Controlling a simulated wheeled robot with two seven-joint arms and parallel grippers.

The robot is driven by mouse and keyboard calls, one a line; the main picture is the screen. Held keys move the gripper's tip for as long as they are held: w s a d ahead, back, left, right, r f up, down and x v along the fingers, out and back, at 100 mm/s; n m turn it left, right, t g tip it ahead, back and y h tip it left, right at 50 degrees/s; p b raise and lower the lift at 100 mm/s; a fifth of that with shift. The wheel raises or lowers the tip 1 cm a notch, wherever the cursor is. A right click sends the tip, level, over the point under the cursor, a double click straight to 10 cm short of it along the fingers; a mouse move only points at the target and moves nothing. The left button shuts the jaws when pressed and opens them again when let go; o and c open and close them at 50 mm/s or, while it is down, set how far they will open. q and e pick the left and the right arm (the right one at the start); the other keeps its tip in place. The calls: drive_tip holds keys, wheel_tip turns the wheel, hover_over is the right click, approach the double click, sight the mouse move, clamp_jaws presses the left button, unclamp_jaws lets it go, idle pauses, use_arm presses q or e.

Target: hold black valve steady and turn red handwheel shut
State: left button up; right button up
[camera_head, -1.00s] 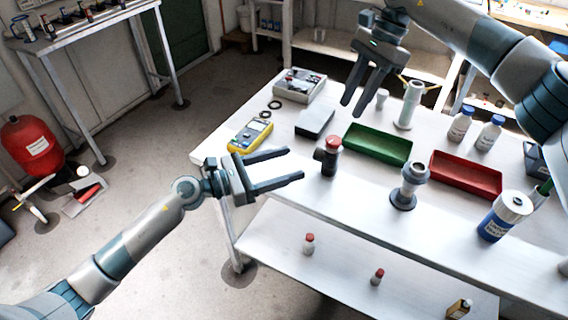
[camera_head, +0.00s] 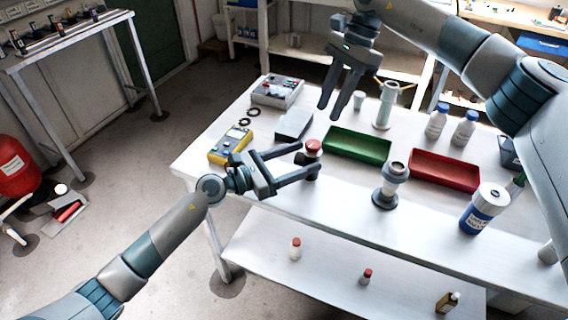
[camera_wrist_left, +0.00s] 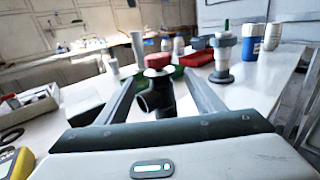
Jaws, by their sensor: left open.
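The black valve (camera_wrist_left: 165,97) stands upright on the white table, with its red handwheel (camera_wrist_left: 157,61) on top. In the head view the red handwheel (camera_head: 313,146) shows, while my left gripper hides much of the black body. My left gripper (camera_head: 312,161) is open, its two fingers reaching toward the valve from the left. In the left wrist view the valve stands between the two fingers (camera_wrist_left: 160,95); I cannot tell whether either touches it. My right gripper (camera_head: 340,110) hangs above the table's back half, fingers pointing down and apart, with nothing between them.
The white table (camera_head: 345,215) carries a green tray (camera_head: 357,144), a red tray (camera_head: 445,170) and a grey flanged fitting (camera_head: 390,185). A yellow meter (camera_head: 230,145), a grey box (camera_head: 277,91) and a blue-labelled container (camera_head: 484,208) also stand there. Small bottles are on the lower shelf (camera_head: 330,265).

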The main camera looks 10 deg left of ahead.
sight(314, 143)
use_arm(q)
drive_tip(key=x, duration=0.7)
drive_tip(key=shift+w+d, duration=0.2)
drive_tip(key=shift+d, duration=0.05)
drive_tip(key=c, duration=1.3)
drive_tip(key=shift+c, duration=0.2)
use_arm(e)
drive_tip(key=o, duration=0.5)
drive_tip(key=shift+s, duration=0.1)
drive_tip(key=a+r+n+h, duration=0.1)
drive_tip(key=n, duration=0.1)
drive_tip(key=s+a+r+n+t+h, duration=0.1)
drive_tip(key=n, duration=0.1)
drive_tip(key=s+a+r+n+t+h, duration=0.1)
drive_tip(key=n, duration=0.1)
drive_tip(key=shift+s+a+r+n, duration=0.1)
drive_tip(key=shift+a+n, duration=0.2)
wheel_tip(314, 143, down, 12)
drive_tip(key=shift+d+f, duration=0.1)
